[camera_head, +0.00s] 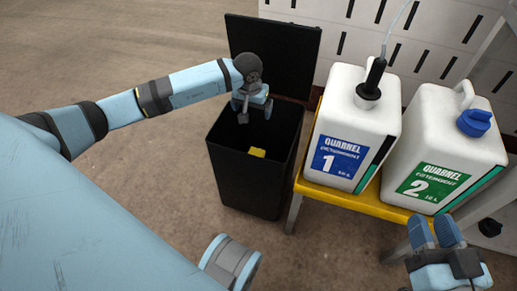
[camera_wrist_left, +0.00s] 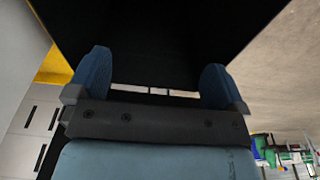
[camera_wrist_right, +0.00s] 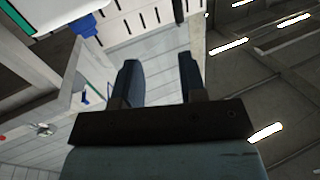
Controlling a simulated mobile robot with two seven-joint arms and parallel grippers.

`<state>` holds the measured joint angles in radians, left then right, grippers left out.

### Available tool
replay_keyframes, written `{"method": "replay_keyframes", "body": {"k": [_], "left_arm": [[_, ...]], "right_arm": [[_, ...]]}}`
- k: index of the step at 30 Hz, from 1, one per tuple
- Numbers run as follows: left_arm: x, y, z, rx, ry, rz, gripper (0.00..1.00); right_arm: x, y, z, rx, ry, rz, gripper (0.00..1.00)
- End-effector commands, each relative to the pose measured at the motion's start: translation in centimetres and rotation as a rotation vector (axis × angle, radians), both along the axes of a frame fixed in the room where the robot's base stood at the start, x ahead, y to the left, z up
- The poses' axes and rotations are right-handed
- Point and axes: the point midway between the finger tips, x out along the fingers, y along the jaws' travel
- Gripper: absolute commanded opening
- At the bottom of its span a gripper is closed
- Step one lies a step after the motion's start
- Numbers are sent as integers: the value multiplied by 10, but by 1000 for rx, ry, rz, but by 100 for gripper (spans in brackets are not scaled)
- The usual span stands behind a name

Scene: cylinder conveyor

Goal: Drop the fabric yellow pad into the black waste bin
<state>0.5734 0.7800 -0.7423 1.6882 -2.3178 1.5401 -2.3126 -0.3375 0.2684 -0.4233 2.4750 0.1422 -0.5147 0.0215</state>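The black waste bin (camera_head: 243,178) stands open on the floor, its lid (camera_head: 275,50) tilted up at the back. A small yellow pad (camera_head: 257,152) shows inside the bin, below my left gripper and apart from it. My left gripper (camera_head: 243,117) hangs over the bin opening. In the left wrist view its fingers (camera_wrist_left: 155,85) are wide apart with nothing between them, against the bin's dark inside. My right gripper (camera_head: 437,236) is at the lower right of the head view. In the right wrist view its fingers (camera_wrist_right: 158,85) are apart and empty.
A yellow-topped stand (camera_head: 372,206) right of the bin bears a white canister marked 1 (camera_head: 345,135) with a black pump and tube, and a white canister marked 2 (camera_head: 445,145) with a blue cap. A slotted white panel (camera_head: 425,40) stands behind. The floor left of the bin is clear.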

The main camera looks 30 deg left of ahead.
Motion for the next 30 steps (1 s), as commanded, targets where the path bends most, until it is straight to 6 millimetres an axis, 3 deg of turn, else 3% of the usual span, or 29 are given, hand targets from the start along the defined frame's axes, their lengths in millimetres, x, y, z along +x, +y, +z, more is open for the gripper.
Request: {"method": "replay_keyframes", "body": {"k": [8,21,30], "left_arm": [[-1,0,9,0,-1,0,98],[-13,-3,101,1,-3,-1,98],[-20,-5,135,0,-1,-1,98]], "right_arm": [[0,0,4,4,5,2,38],[-14,8,12,113,130,-11,38],[-13,6,32,145,61,-25,38]]}}
